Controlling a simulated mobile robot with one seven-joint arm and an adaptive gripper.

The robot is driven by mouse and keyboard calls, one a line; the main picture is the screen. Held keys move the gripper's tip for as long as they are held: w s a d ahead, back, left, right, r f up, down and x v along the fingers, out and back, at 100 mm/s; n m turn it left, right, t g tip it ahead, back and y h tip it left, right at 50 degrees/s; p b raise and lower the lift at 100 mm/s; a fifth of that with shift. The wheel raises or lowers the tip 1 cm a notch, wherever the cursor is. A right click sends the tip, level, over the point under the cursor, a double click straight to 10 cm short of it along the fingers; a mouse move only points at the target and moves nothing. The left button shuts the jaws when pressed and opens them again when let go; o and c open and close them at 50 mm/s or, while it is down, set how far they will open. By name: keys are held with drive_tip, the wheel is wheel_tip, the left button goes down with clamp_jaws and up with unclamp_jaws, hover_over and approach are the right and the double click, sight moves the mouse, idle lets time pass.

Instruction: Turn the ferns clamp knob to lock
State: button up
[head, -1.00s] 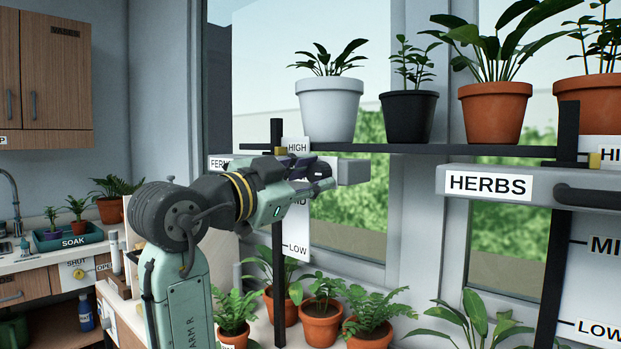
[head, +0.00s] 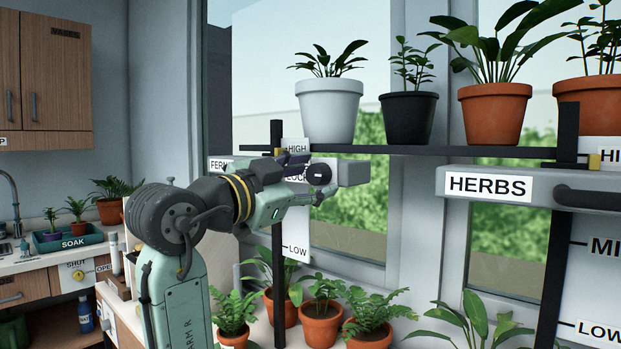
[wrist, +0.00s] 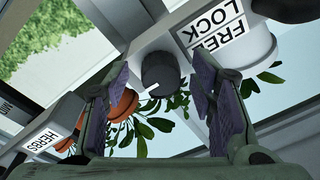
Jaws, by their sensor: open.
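The ferns clamp knob (head: 318,174) is a dark round knob on the front of the grey ferns bar (head: 354,173). In the wrist view the knob (wrist: 158,72) shows a white mark near its lower edge, beside a FREE/LOCK label (wrist: 213,30). Which word the mark points to I cannot tell. My gripper (head: 311,178) is in front of the knob, open and empty. In the wrist view its fingers (wrist: 160,84) are on either side of the knob, with gaps visible. My arm hides part of the bar and its FERNS label (head: 220,164).
A shelf (head: 420,150) with several potted plants is just above the bar. Potted ferns (head: 322,310) stand below on the counter. The herbs bar (head: 480,186) is to the right, and a dark upright post (head: 279,262) is below my gripper.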

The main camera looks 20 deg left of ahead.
drive_tip(key=v, duration=1.1)
drive_tip(key=shift+s, duration=0.35)
drive_tip(key=shift+a, duration=0.15)
